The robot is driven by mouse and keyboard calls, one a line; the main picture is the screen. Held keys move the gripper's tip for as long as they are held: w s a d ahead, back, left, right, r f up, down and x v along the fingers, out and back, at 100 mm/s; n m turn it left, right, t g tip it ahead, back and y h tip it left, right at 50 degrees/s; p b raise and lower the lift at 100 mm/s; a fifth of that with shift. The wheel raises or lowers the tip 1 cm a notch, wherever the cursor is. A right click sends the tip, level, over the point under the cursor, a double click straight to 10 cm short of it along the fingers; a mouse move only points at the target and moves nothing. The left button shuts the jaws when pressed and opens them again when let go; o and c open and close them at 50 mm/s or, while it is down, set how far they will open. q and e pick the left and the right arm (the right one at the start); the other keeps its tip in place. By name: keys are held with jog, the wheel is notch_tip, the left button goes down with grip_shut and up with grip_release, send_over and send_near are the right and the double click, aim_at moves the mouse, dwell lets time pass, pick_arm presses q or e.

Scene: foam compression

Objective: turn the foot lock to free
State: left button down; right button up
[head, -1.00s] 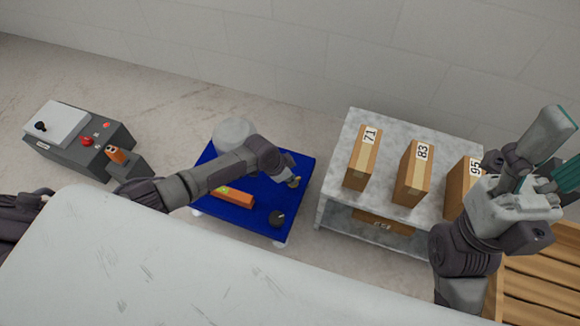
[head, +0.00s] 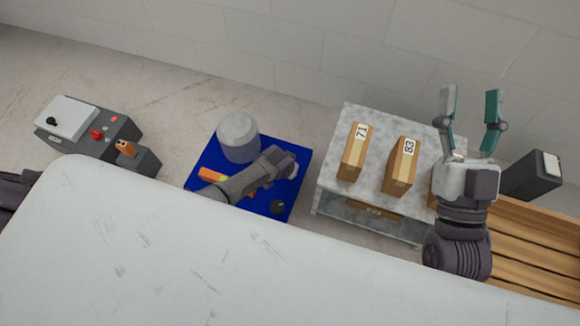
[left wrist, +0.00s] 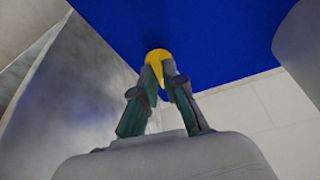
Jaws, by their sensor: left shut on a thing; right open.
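A blue platform (head: 290,197) stands on the floor in the head view. An orange bar (head: 210,174) with a yellow-green mark lies on it, partly covered by my left arm. A dark knob (head: 278,206) sits near its front right corner. My left gripper (left wrist: 159,76) is shut on a small yellow piece (left wrist: 157,56), seen against the blue surface in the left wrist view. In the head view its fingertips are hidden. I cannot tell which part is the foot lock. My right gripper (head: 470,118) is open and empty, fingers up, at the right.
A grey cylinder (head: 238,135) stands on the platform's back. A marble shelf (head: 333,188) with numbered cartons (head: 402,163) is at its right. A dark control box (head: 95,135) is at the left. A white surface (head: 200,270) fills the front; wooden slats (head: 530,245) lie right.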

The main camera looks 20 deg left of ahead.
pick_arm(q)
jog(key=shift+d+n+y+p, duration=0.15)
jog(key=shift+n+y+p, duration=0.25)
jog(key=shift+n, duration=0.6)
pick_arm(e)
jog(key=shift+w+d+f+g+h, duration=0.1)
jog(key=shift+w+f+g+h, duration=0.3)
jog(key=shift+f+g, duration=0.45)
jog(key=shift+w+f+g+h, duration=0.2)
jog(key=shift+w+f+g, duration=0.35)
jog(key=shift+f, duration=0.5)
pick_arm(q)
jog(key=c, duration=1.2)
grip_release()
jog(key=shift+c, duration=0.2)
jog(key=shift+r, duration=0.1)
jog(key=v, duration=1.2)
